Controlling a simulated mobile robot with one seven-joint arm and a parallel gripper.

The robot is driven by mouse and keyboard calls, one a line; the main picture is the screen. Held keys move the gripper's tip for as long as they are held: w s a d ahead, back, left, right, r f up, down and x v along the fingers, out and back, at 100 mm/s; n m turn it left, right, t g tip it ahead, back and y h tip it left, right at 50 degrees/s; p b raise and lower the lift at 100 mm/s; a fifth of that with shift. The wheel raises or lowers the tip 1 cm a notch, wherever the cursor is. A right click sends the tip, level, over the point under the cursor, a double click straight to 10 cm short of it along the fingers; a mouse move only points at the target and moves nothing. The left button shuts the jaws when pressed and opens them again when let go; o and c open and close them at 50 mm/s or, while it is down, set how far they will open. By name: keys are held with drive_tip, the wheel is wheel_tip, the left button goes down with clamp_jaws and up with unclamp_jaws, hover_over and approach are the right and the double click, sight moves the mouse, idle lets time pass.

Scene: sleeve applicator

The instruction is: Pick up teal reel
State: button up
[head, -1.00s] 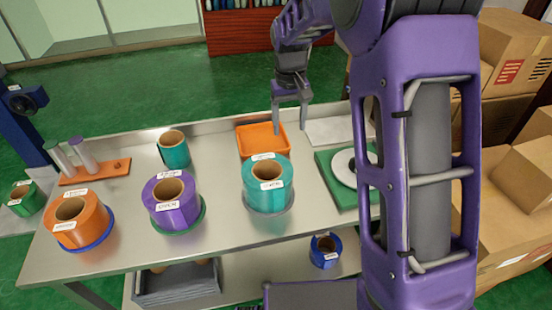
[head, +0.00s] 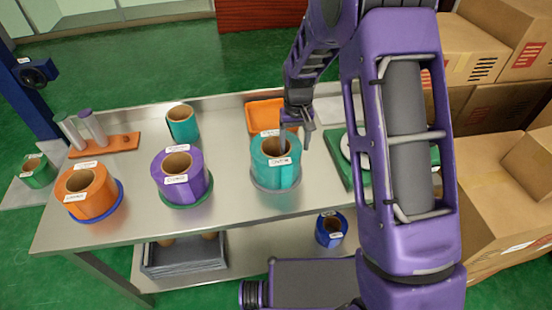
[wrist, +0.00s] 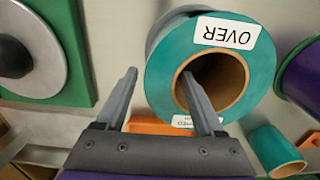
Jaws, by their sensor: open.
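A large teal reel (head: 270,178) with white labels and a brown cardboard core stands on a grey disc on the metal table. It fills the upper middle of the wrist view (wrist: 165,82), where one label reads "OVER". A smaller teal reel (head: 182,124) stands farther back on the left and shows at the lower right of the wrist view (wrist: 270,147). My gripper (head: 296,146) is open and empty, just above the large reel's back right side. In the wrist view the right finger of my gripper (wrist: 159,76) overlaps the core opening; the left finger is outside the reel.
A purple reel (head: 178,188) and an orange reel (head: 90,200) stand to the left on the table (head: 225,200). An orange tray (head: 262,112) lies behind the large teal reel. A green board (head: 340,165) with a white disc is at right. A blue reel (head: 328,230) is on the lower shelf.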

drive_tip(key=f, duration=0.3)
drive_tip(key=shift+s+f, duration=0.25)
drive_tip(key=shift+f, duration=0.15)
clamp_jaws()
idle(1.0)
drive_tip(key=shift+w+r, duration=0.1)
drive_tip(key=shift+r, duration=0.1)
